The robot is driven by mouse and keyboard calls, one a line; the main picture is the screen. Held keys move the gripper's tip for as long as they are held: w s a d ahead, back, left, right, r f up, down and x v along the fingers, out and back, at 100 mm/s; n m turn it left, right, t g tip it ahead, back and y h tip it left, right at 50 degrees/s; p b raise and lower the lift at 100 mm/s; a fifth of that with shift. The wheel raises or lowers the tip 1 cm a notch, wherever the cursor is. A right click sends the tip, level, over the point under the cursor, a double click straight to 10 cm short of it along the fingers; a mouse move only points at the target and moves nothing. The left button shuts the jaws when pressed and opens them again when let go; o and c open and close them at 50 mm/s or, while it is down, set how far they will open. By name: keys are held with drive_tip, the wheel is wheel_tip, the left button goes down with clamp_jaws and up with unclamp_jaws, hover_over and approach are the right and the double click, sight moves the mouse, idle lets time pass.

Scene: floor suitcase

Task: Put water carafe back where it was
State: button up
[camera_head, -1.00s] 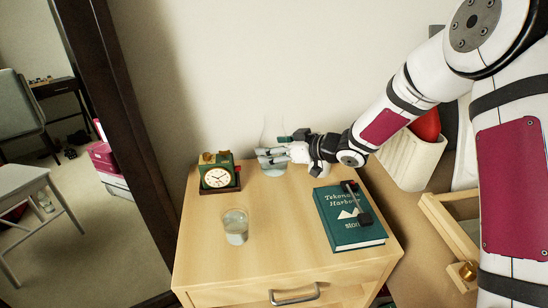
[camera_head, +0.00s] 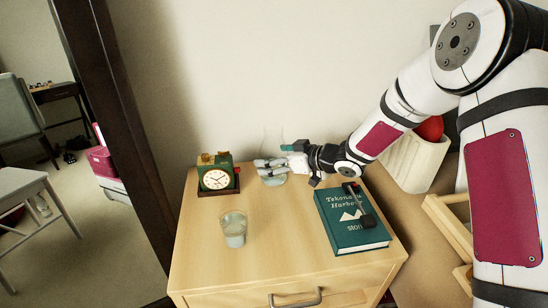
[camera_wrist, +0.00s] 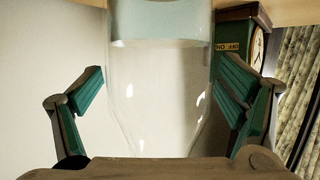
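The water carafe (camera_head: 273,179) is clear glass with water in its lower part. It is upright at the back of the nightstand top, right of the clock; I cannot tell whether its base touches the wood. My gripper (camera_head: 270,166) reaches it from the right with its fingers around the glass. In the wrist view, which is upside down, the carafe (camera_wrist: 160,95) fills the space between the two green-padded fingers of my gripper (camera_wrist: 160,85).
The nightstand (camera_head: 285,225) also bears a green clock (camera_head: 216,178), a glass of water (camera_head: 234,230) at the front left and a green book (camera_head: 345,232) with a dark object (camera_head: 360,200) on it. The middle of the top is clear. A wall stands behind.

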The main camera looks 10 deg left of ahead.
drive_tip(key=shift+r, duration=0.15)
drive_tip(key=p+v, duration=0.4)
drive_tip(key=v, duration=0.8)
